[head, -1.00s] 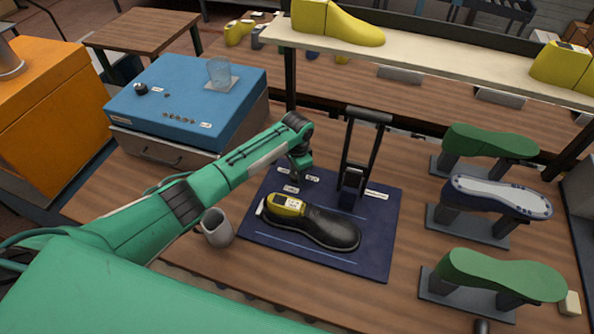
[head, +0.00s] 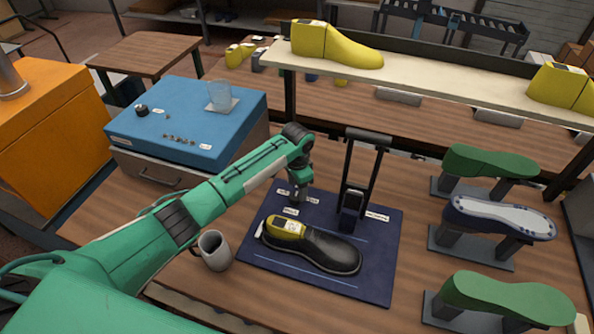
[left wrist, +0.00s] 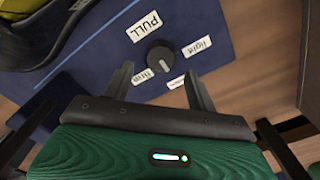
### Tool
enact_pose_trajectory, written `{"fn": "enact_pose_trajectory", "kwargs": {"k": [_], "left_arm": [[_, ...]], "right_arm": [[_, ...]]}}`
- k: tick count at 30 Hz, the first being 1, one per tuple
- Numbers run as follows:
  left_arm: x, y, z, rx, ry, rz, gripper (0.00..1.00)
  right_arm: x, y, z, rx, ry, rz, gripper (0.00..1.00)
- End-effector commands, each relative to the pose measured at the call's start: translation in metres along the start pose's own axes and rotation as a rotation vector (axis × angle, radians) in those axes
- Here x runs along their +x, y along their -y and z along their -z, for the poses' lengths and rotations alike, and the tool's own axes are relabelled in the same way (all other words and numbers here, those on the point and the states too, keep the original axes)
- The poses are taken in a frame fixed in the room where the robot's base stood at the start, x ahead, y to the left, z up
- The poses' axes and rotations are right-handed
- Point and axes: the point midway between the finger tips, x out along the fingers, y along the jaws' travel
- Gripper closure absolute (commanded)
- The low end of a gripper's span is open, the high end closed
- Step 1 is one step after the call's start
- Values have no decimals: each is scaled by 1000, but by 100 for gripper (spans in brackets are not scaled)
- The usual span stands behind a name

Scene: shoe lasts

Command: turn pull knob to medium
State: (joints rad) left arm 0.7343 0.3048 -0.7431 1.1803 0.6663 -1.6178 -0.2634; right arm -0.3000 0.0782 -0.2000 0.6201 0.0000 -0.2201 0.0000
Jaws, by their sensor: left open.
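The pull knob (left wrist: 160,56) is a small round dark knob on the blue mat (left wrist: 237,38), among white labels in the left wrist view. Another label (left wrist: 142,76) lies by the left finger, and one more (left wrist: 176,82) is partly covered by the right finger. I cannot read the knob's setting surely. My left gripper (left wrist: 158,71) is open and empty, its fingers apart on either side of the knob's near side. In the head view the left gripper (head: 298,194) hides the knob.
A black shoe with a yellow last (head: 312,247) lies on the mat. A black upright frame (head: 361,180) stands right of the gripper. A grey mug (head: 215,250) stands left of the mat. Green shoe forms (head: 488,162) on stands are at the right.

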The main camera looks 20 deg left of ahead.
Motion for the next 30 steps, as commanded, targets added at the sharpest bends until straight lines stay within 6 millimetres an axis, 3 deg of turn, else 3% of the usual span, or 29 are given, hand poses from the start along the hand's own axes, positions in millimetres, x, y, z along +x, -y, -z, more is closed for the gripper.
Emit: {"fn": "enact_pose_trajectory", "kwargs": {"k": [6, 13, 18, 30], "left_arm": [[-50, 1, 1, 2, -5, 4, 42], [-89, 1, 0, 0, -2, 1, 42], [-101, 0, 0, 0, -1, 1, 42], [-102, 0, 0, 0, -1, 0, 42]], "right_arm": [[17, 0, -2, 0, 0, 0, 100], [25, -1, -3, 0, 1, -1, 100], [27, -2, -3, -1, 1, -2, 100], [26, -2, -3, -1, 1, -3, 100]]}}
